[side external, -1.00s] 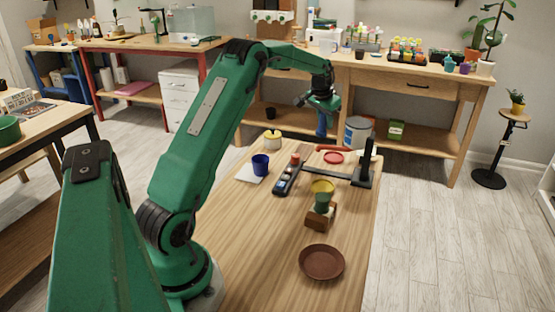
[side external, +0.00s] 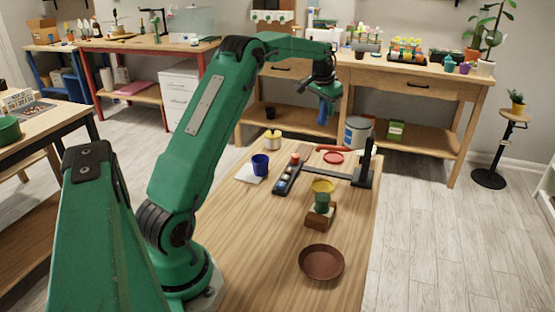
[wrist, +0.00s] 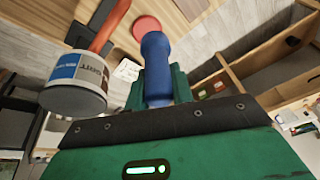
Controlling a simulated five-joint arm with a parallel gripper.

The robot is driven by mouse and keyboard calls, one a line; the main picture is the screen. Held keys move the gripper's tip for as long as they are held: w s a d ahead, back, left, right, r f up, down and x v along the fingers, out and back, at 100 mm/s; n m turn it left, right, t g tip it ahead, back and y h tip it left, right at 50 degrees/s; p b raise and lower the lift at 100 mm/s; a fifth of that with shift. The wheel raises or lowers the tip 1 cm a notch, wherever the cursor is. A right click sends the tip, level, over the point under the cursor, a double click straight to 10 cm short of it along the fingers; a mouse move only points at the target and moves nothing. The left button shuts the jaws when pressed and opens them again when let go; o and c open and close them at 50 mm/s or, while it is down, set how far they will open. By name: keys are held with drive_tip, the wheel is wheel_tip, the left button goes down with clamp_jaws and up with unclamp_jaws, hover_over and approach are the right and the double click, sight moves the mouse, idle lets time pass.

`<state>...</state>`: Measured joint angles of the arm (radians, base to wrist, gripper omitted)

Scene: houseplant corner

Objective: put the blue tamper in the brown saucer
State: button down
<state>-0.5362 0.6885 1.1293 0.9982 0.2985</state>
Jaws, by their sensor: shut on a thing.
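My gripper (side external: 327,97) is shut on the blue tamper (side external: 322,113) and holds it in the air above the far end of the wooden table. In the wrist view the blue tamper (wrist: 156,68) stands out between the green fingers of my gripper (wrist: 158,92), and the fingers hide part of its near end. The brown saucer (side external: 321,276) lies flat and empty at the near end of the table, well apart from my gripper. It does not show in the wrist view.
A green and yellow cup on a brown block (side external: 318,219) stands between my gripper and the saucer. A black stand (side external: 365,170), dark tray (side external: 287,178), blue cup (side external: 260,166), yellow-topped jar (side external: 273,141) and red disc (side external: 333,157) occupy the far half. Table left of the saucer is clear.

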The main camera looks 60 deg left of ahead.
wheel_tip(320, 180, up, 6)
drive_tip(key=shift+r, duration=0.25)
drive_tip(key=shift+d+r, duration=0.15)
drive_tip(key=shift+d, duration=0.2)
drive_tip(key=s+d+r+m+h, duration=0.1)
drive_tip(key=s+d, duration=0.4)
drive_tip(key=d, duration=0.6)
drive_tip(key=s+d+r+m, duration=0.1)
drive_tip(key=s+d, duration=0.3)
drive_tip(key=d, duration=0.6)
drive_tip(key=s+d+r+m+h, duration=0.15)
drive_tip(key=s+d, duration=0.35)
drive_tip(key=d, duration=0.6)
drive_tip(key=s+d+f+m, duration=0.2)
drive_tip(key=s+d+f, duration=0.3)
drive_tip(key=s, duration=0.4)
wheel_tip(320, 180, down, 13)
drive_tip(key=shift+d+r+n, duration=0.15)
drive_tip(key=shift+d+n, duration=0.2)
drive_tip(key=shift+d, duration=0.05)
